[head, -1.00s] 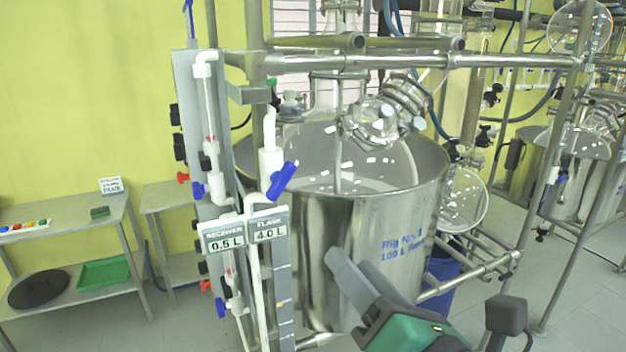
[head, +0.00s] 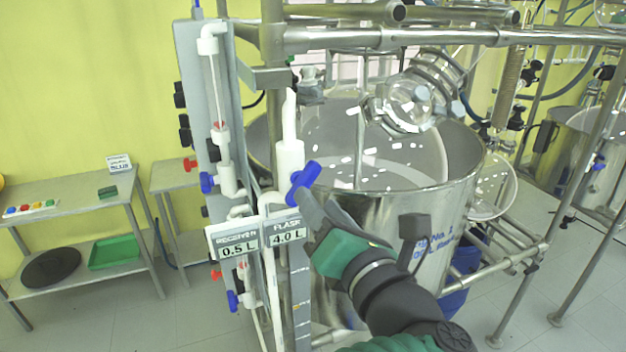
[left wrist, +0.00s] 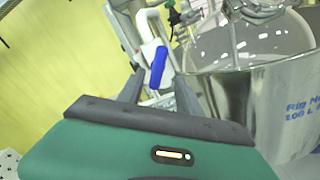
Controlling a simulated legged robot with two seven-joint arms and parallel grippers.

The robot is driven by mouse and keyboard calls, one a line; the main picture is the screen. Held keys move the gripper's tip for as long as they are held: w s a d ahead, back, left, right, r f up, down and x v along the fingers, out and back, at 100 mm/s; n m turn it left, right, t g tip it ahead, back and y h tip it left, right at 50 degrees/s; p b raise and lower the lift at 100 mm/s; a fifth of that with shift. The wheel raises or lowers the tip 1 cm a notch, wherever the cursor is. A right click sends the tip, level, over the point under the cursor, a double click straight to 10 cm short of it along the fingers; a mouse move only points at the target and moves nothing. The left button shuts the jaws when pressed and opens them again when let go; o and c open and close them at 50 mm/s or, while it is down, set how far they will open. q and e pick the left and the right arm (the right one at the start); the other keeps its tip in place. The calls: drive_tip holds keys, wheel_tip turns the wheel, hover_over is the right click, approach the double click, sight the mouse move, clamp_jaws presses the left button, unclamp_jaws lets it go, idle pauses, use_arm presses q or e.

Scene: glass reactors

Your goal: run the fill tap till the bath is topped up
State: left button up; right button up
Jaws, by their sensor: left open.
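A white tap (head: 290,155) with a blue lever handle (head: 303,183) stands beside the rim of the large steel bath (head: 440,205). The handle is tilted, its top to the right. The bath holds a pale, glinting surface with glassware above it. My left gripper (head: 308,208) is open just below and right of the handle, its fingers pointing at it. In the left wrist view the blue handle (left wrist: 158,67) shows between the tips of the two spread fingers, beyond them; contact cannot be told. My right gripper is not in view.
A panel (head: 215,110) with other red and blue valves stands left of the tap. Readout signs (head: 285,233) reading 0.5 L and 4.0 L hang below it. Steel frame bars (head: 440,38) cross above the bath. A side table (head: 75,195) stands at the left.

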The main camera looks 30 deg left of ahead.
sight(310, 187)
use_arm(q)
drive_tip(key=x, duration=0.4)
drive_tip(key=s+a+x, duration=0.1)
drive_tip(key=x, duration=0.1)
drive_tip(key=shift+d+p, duration=0.1)
drive_tip(key=shift+p, duration=0.3)
drive_tip(key=shift+d, duration=0.4)
drive_tip(key=shift+w+d+r, duration=0.1)
drive_tip(key=shift+w+d, duration=0.05)
drive_tip(key=shift+d, duration=0.6)
drive_tip(key=shift+c, duration=1.3)
drive_tip(key=shift+s+a, duration=0.2)
drive_tip(key=shift+a, duration=0.45)
clamp_jaws()
drive_tip(key=shift+d, duration=0.15)
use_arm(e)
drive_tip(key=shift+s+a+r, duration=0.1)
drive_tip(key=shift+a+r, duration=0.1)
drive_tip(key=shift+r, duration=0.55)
